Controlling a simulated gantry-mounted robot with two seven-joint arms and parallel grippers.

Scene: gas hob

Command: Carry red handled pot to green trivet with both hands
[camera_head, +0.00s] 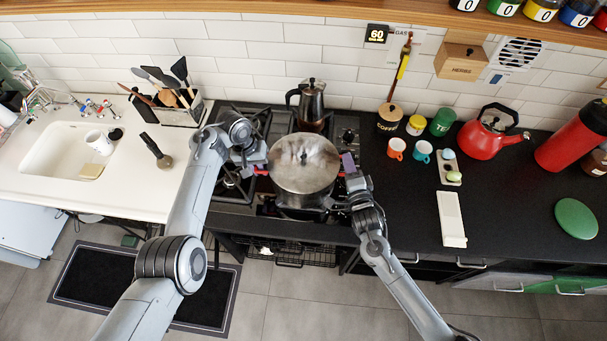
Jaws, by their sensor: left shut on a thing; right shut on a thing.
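The steel pot (304,164) with a lid is over the front part of the gas hob; I cannot tell whether it touches the grate. Its red handles show only in small parts at its sides. My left gripper (262,169) is shut on the handle at the pot's left side. My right gripper (343,184) is shut on the handle at its right side, and both mostly hide the handles. The round green trivet (576,218) lies flat on the black counter at the far right.
A moka pot (311,103) stands behind the pot. On the counter to the right are an orange cup (396,149), a teal cup (422,152), a white spoon rest (451,218), a red kettle (490,134) and a red canister (572,139). Counter between white piece and trivet is clear.

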